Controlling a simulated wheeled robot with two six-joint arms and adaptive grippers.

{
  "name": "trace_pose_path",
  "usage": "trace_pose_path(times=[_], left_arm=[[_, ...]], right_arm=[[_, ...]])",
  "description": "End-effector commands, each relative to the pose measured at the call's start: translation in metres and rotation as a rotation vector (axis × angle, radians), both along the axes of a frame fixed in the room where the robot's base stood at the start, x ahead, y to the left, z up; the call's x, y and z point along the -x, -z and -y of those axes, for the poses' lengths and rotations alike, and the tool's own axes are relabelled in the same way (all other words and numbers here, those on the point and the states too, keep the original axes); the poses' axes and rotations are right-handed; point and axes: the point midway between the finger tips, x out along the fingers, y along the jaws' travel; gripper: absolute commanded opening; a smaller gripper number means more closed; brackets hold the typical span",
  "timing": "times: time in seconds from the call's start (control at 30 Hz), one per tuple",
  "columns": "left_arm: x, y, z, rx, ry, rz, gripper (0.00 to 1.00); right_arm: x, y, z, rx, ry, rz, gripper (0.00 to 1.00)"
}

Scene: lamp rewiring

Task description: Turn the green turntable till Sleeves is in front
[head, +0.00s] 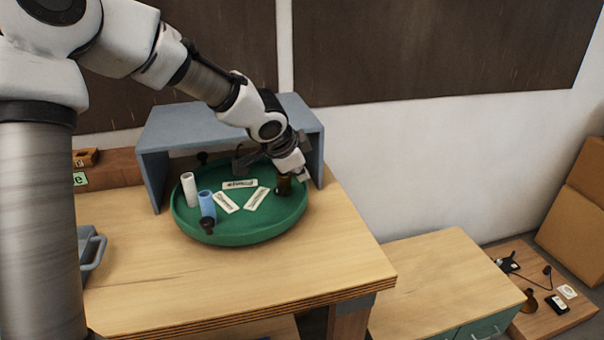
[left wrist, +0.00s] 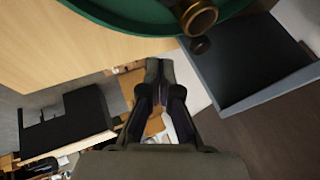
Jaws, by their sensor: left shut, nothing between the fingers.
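The green turntable (head: 245,236) stands on the wooden workbench, its back part under a blue-grey open-fronted cover (head: 165,125). Three white labels lie on it: one at the back (head: 240,184), one at left (head: 226,202) and one at right (head: 257,198). Their words are too small to read, so I cannot tell which is Sleeves. A white tube (head: 189,188), a blue tube (head: 207,205) and dark brass parts stand near the rim. My left gripper (head: 303,174) is shut and empty at the turntable's right edge; whether it touches is unclear. The left wrist view shows its closed fingers (left wrist: 157,72) beside the green rim (left wrist: 130,22).
A grey handled container (head: 92,250) sits at the bench's left. A lower wooden cabinet (head: 440,280) stands to the right, with cardboard boxes (head: 570,215) beyond. The bench front (head: 250,275) is clear. The cover's right wall is close to my left gripper.

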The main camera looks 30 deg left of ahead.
Motion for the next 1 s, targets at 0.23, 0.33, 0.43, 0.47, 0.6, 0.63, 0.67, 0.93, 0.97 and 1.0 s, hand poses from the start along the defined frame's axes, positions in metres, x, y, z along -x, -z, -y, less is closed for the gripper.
trace_pose_path(times=[0.23, 0.33, 0.43, 0.47, 0.6, 0.63, 0.67, 0.93, 0.97, 1.0], left_arm=[[-0.032, 0.024, -0.015, 0.002, -0.002, -0.001, 0.00], [-0.041, 0.027, -0.023, 0.001, -0.002, -0.001, 0.00], [-0.045, 0.030, -0.027, 0.001, -0.002, -0.001, 0.00], [-0.046, 0.030, -0.028, 0.001, -0.002, -0.001, 0.00], [-0.046, 0.032, -0.028, 0.000, -0.001, -0.001, 0.00], [-0.046, 0.032, -0.028, 0.000, -0.001, -0.001, 0.00], [-0.046, 0.032, -0.028, 0.000, -0.001, -0.001, 0.00], [-0.057, 0.025, -0.038, 0.001, -0.003, -0.002, 0.00], [-0.059, 0.026, -0.040, 0.002, -0.004, -0.002, 0.00], [-0.061, 0.027, -0.042, 0.001, -0.003, -0.001, 0.00]], right_arm=[[0.000, -0.015, 0.000, 0.000, 0.000, 0.000, 0.40], [0.000, -0.022, 0.000, 0.000, 0.000, 0.000, 0.40], [0.000, -0.024, 0.000, 0.000, 0.000, 0.000, 0.40], [0.000, -0.024, 0.000, 0.000, 0.000, 0.000, 0.40], [0.000, -0.023, 0.000, 0.000, 0.000, 0.000, 0.40], [0.000, -0.023, 0.000, 0.000, 0.000, 0.000, 0.40], [0.000, -0.023, 0.000, 0.000, 0.000, 0.000, 0.40], [0.000, -0.045, 0.000, 0.000, 0.000, 0.000, 0.40], [0.000, -0.048, 0.000, 0.000, 0.000, 0.000, 0.40], [0.000, -0.049, 0.000, 0.000, 0.000, 0.000, 0.40]])
